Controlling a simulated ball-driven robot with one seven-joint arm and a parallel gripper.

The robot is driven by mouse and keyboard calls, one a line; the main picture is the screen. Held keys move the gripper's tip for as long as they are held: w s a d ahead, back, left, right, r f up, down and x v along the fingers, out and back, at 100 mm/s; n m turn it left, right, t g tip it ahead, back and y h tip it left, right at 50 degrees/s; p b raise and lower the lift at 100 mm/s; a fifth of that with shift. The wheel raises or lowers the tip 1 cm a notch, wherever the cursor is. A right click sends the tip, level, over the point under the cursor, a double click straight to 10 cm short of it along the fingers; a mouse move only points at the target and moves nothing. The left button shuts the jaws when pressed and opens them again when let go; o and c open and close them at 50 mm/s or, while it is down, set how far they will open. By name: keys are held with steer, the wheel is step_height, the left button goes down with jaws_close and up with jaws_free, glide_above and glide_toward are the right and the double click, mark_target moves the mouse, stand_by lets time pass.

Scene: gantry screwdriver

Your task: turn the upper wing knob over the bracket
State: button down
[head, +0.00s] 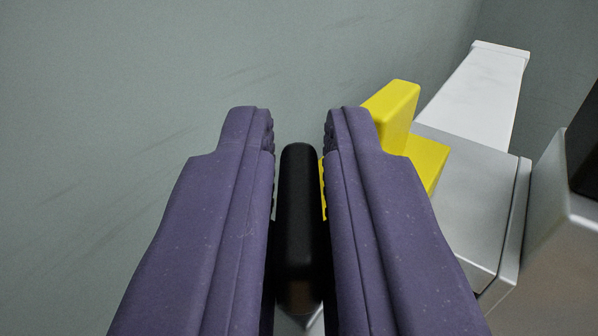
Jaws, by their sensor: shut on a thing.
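My gripper (298,128) has two purple fingers that reach up from the bottom of the head view. It is shut on a black, rounded upright bar (299,190), which looks like the wing of the wing knob. The bar stands between the inner pads, and its top shows below the fingertips. The fingers hide its sides, and its lower end is dark. A yellow angled piece (392,110), perhaps the bracket, is behind and right of the right finger, which partly hides it.
A grey metal block (478,200) sits right of the yellow piece, with a pale post (480,90) running up behind it. A larger grey body (565,240) with a dark part stands at the right edge. The left side shows only plain grey-green surface.

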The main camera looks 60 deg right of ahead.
steer(key=c, duration=1.2)
jaws_free()
steer(key=shift+r, duration=0.1)
